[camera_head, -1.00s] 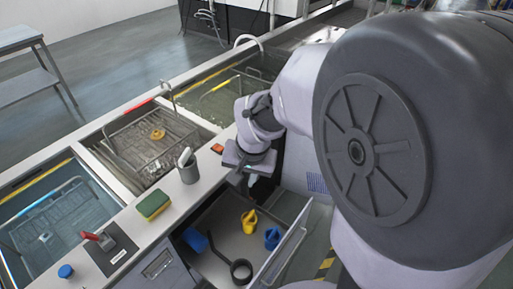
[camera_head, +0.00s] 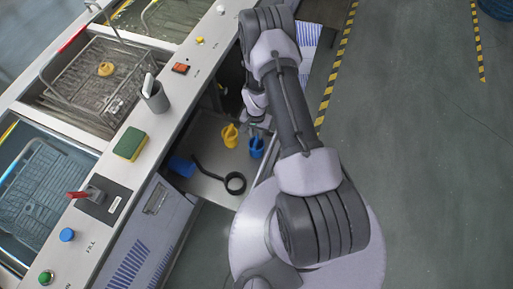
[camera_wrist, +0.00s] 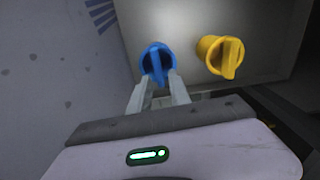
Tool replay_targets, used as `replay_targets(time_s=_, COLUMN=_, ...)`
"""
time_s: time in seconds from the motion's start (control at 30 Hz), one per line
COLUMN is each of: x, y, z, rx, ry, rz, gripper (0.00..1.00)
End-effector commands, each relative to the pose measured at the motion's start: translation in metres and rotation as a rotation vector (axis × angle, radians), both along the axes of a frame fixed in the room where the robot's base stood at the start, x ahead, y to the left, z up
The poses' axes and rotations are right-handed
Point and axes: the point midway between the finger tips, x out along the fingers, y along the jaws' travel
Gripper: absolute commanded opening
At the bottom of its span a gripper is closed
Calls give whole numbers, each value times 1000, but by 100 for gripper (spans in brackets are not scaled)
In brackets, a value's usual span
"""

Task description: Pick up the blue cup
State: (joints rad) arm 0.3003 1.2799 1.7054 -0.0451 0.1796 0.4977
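A small blue cup-like piece (camera_head: 256,148) with an upright part stands in the open drawer (camera_head: 214,186), near its right side. In the wrist view this blue piece (camera_wrist: 157,60) is just beyond the fingertips, its round rim facing the camera. My gripper (camera_wrist: 159,86) points down at it with its two fingers apart; the tips overlap its near edge, and I cannot tell whether they touch it. A similar yellow piece (camera_head: 230,135) stands beside it and also shows in the wrist view (camera_wrist: 221,55). Another blue object (camera_head: 181,166) lies at the drawer's left side.
A black ring with a handle (camera_head: 235,183) lies in the drawer. The counter holds a grey holder (camera_head: 154,97), a green-and-yellow sponge (camera_head: 130,143) and a blue knob (camera_head: 67,235). Tanks with baskets lie left of it.

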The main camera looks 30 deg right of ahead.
Motion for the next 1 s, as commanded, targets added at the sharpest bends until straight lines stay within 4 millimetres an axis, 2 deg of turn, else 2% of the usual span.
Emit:
replay_targets(time_s=0.13, x=-2, y=1, z=-15, rx=0, ry=1, rz=0, gripper=24)
replay_targets(time_s=0.3, x=-7, y=2, z=-50, rx=0, ry=1, rz=0, gripper=24)
replay_targets(time_s=0.37, x=-7, y=2, z=-56, rx=1, ry=1, rz=0, gripper=24)
replay_targets(time_s=0.53, x=-6, y=2, z=-54, rx=0, ry=0, rz=0, gripper=24)
replay_targets(time_s=0.67, x=-6, y=2, z=-54, rx=1, ry=1, rz=0, gripper=0)
replay_targets(time_s=1.0, x=-6, y=2, z=-54, rx=1, ry=1, rz=0, gripper=0)
